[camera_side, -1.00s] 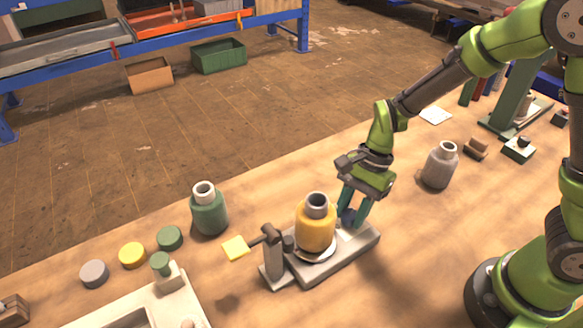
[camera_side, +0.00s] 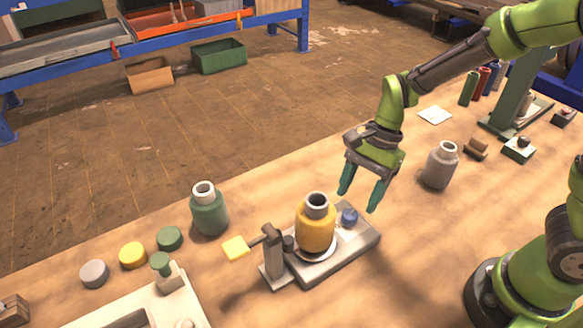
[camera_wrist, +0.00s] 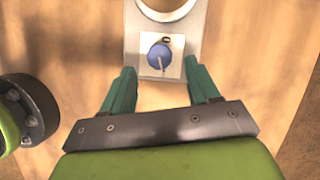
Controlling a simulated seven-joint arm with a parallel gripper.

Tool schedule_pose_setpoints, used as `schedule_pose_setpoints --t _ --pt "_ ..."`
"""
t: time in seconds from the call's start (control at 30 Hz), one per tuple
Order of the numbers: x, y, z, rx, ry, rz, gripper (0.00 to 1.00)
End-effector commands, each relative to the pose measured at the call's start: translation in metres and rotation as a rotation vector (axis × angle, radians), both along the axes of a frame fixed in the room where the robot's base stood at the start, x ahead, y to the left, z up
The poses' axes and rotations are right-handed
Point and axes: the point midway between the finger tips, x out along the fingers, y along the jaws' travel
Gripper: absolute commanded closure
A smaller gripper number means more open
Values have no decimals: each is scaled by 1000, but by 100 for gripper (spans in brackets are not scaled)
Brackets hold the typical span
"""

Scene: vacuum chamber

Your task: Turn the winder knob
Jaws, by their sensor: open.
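The winder knob is a small blue knob (camera_side: 349,216) at the right end of a grey base plate (camera_side: 365,239), beside a yellow bottle (camera_side: 315,226) standing on the same base. My gripper (camera_side: 360,198) is open and empty, raised above and to the right of the knob, not touching it. In the wrist view the blue knob (camera_wrist: 160,55) lies ahead between the two teal fingers (camera_wrist: 161,84), with a pale line across its face. The base's round seat shows only in part at the top of that view.
A grey bottle (camera_side: 440,165) stands right of my gripper. Several round caps lie far left. The table in front of the base is clear.

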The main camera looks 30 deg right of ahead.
Motion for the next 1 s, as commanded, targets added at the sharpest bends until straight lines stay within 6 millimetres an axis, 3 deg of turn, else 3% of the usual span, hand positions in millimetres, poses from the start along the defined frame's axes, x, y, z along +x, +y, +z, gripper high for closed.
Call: schedule_pose_setpoints --t 0.3,0.5,0.7,1.0 --pt "8 -30 73 -1 -5 -3 40" --pt "11 -42 103 -1 -3 -1 40" --pt "11 -46 114 -2 0 -2 40" --pt "11 -46 114 -1 -1 1 40"
